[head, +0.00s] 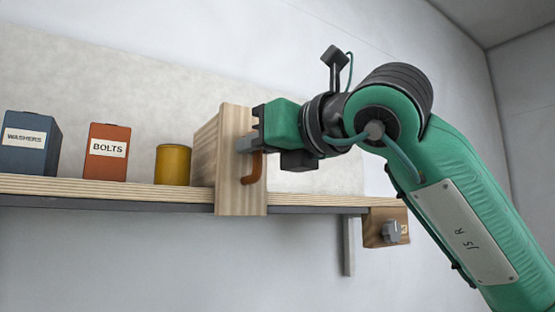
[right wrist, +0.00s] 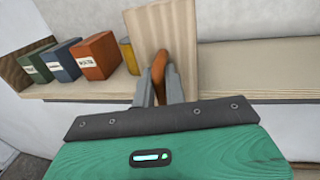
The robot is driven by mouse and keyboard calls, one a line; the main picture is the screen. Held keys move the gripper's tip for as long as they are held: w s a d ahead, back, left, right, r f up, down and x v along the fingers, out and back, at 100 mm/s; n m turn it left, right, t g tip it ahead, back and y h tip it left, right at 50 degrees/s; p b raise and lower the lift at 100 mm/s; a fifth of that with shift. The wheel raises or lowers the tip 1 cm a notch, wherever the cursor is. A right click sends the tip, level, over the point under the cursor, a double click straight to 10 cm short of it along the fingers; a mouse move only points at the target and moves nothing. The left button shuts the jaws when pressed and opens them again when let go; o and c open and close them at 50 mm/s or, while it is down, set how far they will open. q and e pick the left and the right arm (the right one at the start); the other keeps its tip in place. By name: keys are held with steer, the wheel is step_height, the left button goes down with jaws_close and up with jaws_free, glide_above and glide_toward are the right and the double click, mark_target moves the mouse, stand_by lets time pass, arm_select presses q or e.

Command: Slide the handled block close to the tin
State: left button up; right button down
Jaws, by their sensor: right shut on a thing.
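The handled block (head: 231,190) is a tall wooden block on the shelf, its front face reaching down past the shelf edge. Its orange-brown handle (head: 252,170) is on that face, and the right wrist view shows the handle (right wrist: 171,80) between the fingers. My right gripper (head: 246,144) is shut on the handle. The yellow tin (head: 173,164) stands just left of the block; the right wrist view also shows the tin (right wrist: 129,56), partly hidden by the block. A narrow gap or contact between them is hard to tell. My left gripper is not in view.
An orange-red BOLTS box (head: 106,152) and a blue WASHERS box (head: 31,143) stand left of the tin. The shelf (head: 90,189) is bare right of the block. A wooden piece with a grey knob (head: 386,228) hangs below the shelf's right end.

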steer(key=shift+d+r, duration=0.15)
steer(key=shift+r, duration=0.2)
steer(key=c, duration=1.5)
jaws_free()
steer(key=shift+s, duration=0.15)
steer(key=shift+c, duration=0.2)
steer(key=shift+r, duration=0.1)
steer(key=shift+d, duration=0.1)
arm_select(q)
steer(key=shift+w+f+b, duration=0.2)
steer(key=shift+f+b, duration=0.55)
steer(key=shift+b, duration=0.1)
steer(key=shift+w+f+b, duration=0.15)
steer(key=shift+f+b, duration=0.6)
steer(key=shift+b, duration=0.05)
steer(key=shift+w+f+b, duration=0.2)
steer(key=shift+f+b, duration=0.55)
steer(key=shift+b, duration=0.1)
arm_select(e)
steer(key=v, duration=1.3)
steer(key=shift+s+f, duration=0.15)
steer(key=shift+f, duration=0.2)
